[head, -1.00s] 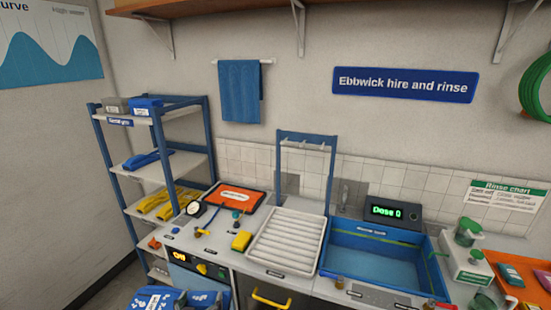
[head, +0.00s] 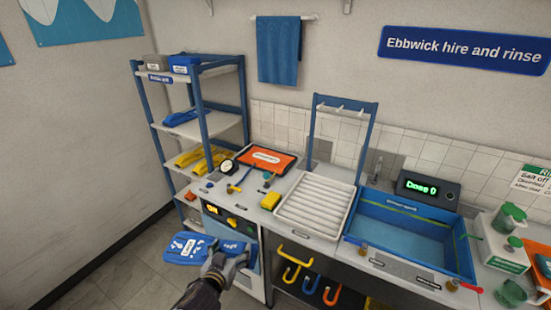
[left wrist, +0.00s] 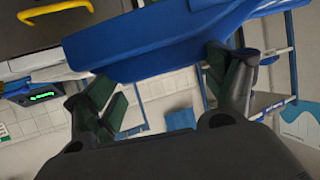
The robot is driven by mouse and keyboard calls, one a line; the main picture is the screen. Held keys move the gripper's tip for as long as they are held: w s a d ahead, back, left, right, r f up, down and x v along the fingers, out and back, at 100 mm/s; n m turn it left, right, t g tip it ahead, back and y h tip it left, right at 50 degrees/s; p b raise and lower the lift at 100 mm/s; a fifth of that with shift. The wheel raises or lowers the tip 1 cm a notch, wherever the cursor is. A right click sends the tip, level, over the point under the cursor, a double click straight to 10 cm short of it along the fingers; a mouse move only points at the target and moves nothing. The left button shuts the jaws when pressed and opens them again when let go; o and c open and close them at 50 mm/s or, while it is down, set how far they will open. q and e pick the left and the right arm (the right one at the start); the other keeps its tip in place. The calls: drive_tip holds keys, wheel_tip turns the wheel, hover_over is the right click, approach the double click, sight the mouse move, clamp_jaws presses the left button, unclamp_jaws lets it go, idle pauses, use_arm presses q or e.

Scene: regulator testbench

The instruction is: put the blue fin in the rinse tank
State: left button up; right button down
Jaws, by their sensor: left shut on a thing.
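My left gripper (head: 228,266) is at the lower middle of the head view, shut on a blue fin (head: 188,249) with white markings. It holds the fin in front of the bench cabinet, above the floor. In the left wrist view the blue fin (left wrist: 160,42) spans the picture, and the gripper (left wrist: 165,95) has a finger at each side; the exact contact is partly hidden. The rinse tank (head: 395,238), a blue open basin, stands on the bench to the right, apart from the fin. My right gripper is not in view.
A white ribbed drain tray (head: 312,207) lies left of the tank, with a blue rack (head: 318,130) behind. A yellow block (head: 270,201) and gauge (head: 227,167) sit further left. A shelf unit (head: 200,100) holds blue and yellow fins.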

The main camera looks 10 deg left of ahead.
use_arm(q)
drive_tip(key=shift+r, duration=0.1)
drive_tip(key=d+r+m+g+h, duration=0.1)
drive_tip(key=d+r+m+h, duration=0.3)
drive_tip(key=d+r, duration=0.3)
drive_tip(key=s+d+r+m+g+h, duration=0.1)
drive_tip(key=d+r+m+h, duration=0.3)
drive_tip(key=d+r, duration=0.4)
drive_tip(key=shift+r+g+h, duration=0.4)
drive_tip(key=shift+r+g, duration=0.2)
drive_tip(key=shift+r, duration=2.7)
